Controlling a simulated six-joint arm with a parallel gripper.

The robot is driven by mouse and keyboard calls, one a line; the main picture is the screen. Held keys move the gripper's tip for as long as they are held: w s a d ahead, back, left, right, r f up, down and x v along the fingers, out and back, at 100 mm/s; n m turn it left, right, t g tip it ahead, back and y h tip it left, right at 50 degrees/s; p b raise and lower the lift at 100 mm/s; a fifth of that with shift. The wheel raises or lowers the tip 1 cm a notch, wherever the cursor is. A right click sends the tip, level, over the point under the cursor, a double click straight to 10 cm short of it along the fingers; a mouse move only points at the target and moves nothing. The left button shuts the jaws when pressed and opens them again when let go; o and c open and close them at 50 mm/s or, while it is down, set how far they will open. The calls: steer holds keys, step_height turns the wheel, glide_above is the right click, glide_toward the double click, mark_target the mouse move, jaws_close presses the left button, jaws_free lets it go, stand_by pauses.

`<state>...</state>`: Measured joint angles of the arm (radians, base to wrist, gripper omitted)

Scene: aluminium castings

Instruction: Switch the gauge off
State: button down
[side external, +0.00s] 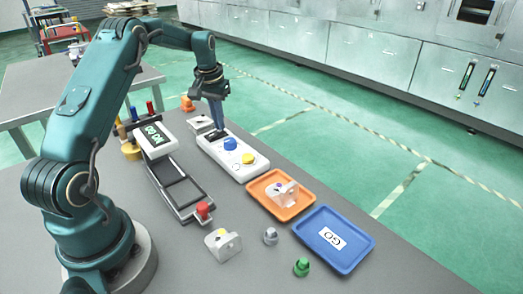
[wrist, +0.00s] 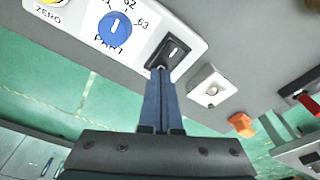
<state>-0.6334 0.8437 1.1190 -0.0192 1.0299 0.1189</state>
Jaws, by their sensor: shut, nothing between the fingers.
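The white control box (side external: 247,176) stands on the grey table with a blue knob (side external: 230,144) and a yellow button (side external: 248,158). In the wrist view the box carries a black rocker switch (wrist: 173,51) beside the blue knob (wrist: 115,28). My gripper (wrist: 160,70) is shut and empty, pointing down with its tips at the switch's near edge; I cannot tell whether they touch it. In the side view my gripper (side external: 219,124) covers the switch end of the box. The gauge display (side external: 156,134) shows lit green characters. Which way the rocker is tipped is unclear.
A casting (wrist: 211,90) lies close beside the switch end of the box. An orange tray (side external: 268,206) holding a casting and a blue tray (side external: 314,254) marked GO stand at the other end. A loose casting (side external: 222,244) lies by the red-tipped fixture (side external: 186,192).

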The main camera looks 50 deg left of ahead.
steer(key=shift+f, duration=0.25)
steer(key=shift+r, duration=3.5)
steer(key=s+d+r+m+t, duration=0.3)
steer(key=s+d+r+m, duration=0.1)
steer(key=d+r, duration=1.05)
steer(key=s+d+f+m+t, duration=0.1)
steer(key=s+d+f+m, duration=0.15)
steer(key=s+d, duration=0.6)
steer(key=s+d+f, duration=0.1)
steer(key=s+f, duration=0.6)
steer(key=shift+d+f+h, duration=0.25)
steer(key=shift+f+h, duration=0.05)
steer(key=shift+h, duration=0.1)
